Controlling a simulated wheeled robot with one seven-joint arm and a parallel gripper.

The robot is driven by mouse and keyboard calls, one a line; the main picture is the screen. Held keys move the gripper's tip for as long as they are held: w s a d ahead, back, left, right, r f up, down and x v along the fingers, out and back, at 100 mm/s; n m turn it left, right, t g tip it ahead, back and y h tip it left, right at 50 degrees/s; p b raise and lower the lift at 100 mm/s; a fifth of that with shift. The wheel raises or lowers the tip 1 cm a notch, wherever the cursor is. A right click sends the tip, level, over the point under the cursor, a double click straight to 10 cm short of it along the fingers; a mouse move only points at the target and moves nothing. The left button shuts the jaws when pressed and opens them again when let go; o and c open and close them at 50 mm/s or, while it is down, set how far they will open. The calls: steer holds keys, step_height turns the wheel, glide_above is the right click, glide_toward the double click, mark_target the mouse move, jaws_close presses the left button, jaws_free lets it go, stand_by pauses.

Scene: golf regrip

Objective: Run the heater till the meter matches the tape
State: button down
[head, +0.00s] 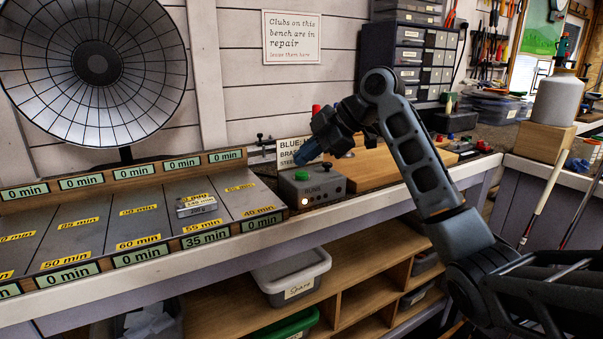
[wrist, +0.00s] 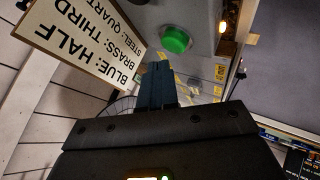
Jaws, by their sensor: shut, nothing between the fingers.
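The grey run box (head: 318,187) sits at the bench's right, with a green button (head: 301,175) on top and a lit lamp (head: 305,201). My gripper (head: 304,161) is shut and empty, its tips close above the button. In the wrist view the tips (wrist: 157,68) point near the green button (wrist: 175,40); I cannot tell whether they touch it. The big round dish heater (head: 97,66) stands behind the bench lanes. A small labelled block (head: 196,205) lies in one lane. That lane's front meter (head: 205,237) reads 35 min; its yellow tape (head: 197,227) seems to read 55 min.
The other readable meters, such as this one (head: 141,254), show 0 min. A sign (head: 293,150) behind the box reads blue half, brass third, steel quarter, partly hidden by my arm. A wooden board (head: 375,168) lies right of the box. Bins (head: 291,275) stand on shelves below.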

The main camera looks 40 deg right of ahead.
mark_target(306, 174)
steer(key=shift+f, duration=0.15)
steer(key=shift+f, duration=0.3)
steer(key=shift+f+b, duration=0.5)
steer(key=shift+f, duration=0.05)
stand_by(0.8)
steer(key=shift+r, duration=0.1)
steer(key=shift+r+p, duration=0.75)
steer(key=shift+r, duration=0.15)
steer(key=shift+r+p, duration=1.85)
steer(key=shift+r, duration=0.7)
steer(key=shift+s+f, duration=0.1)
